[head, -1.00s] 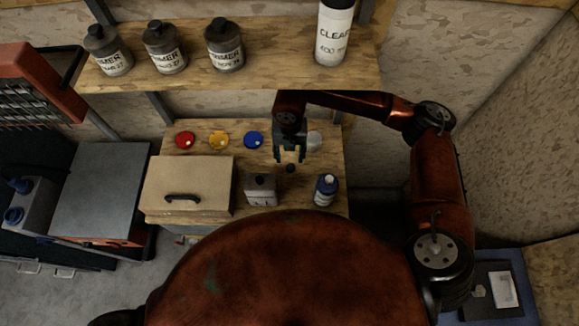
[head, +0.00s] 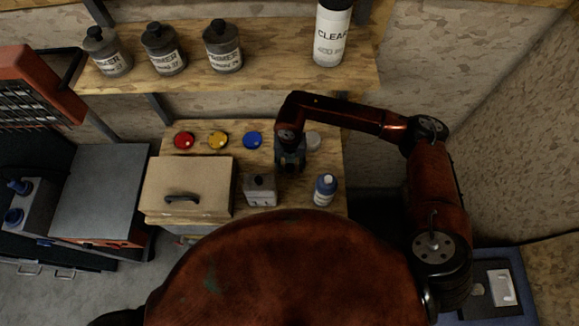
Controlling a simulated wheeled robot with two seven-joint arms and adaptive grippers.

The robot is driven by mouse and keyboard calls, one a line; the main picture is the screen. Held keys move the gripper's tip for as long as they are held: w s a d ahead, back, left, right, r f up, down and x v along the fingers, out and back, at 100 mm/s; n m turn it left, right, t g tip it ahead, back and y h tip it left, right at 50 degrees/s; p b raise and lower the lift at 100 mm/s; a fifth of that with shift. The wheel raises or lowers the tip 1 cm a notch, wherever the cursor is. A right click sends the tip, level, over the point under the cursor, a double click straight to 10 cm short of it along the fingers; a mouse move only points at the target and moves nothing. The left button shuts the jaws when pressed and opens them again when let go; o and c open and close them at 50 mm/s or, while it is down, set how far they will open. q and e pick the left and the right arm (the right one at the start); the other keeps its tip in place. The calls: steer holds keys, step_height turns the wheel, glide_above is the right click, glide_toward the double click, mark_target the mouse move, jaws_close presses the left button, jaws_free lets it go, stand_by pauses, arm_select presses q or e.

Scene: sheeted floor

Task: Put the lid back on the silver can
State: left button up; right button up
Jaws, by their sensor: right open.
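A round silver-grey thing (head: 313,140) stands on the wooden bench, just right of my right gripper and partly behind it. I cannot tell whether it is the silver can or a lid. A grey can (head: 260,190) with a dark top stands nearer me, left of the gripper. My right gripper (head: 291,168) is open and points down over the bench between them. It covers the spot where a small dark round piece lay earlier, and I cannot tell whether the fingers touch that piece. My left gripper is out of view.
Red (head: 184,140), yellow (head: 217,140) and blue (head: 252,140) round pieces line the bench's back. A beige box (head: 186,186) stands left, a blue-capped bottle (head: 326,189) right.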

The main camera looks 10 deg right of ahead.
steer(key=shift+f, duration=0.1)
steer(key=c, duration=0.8)
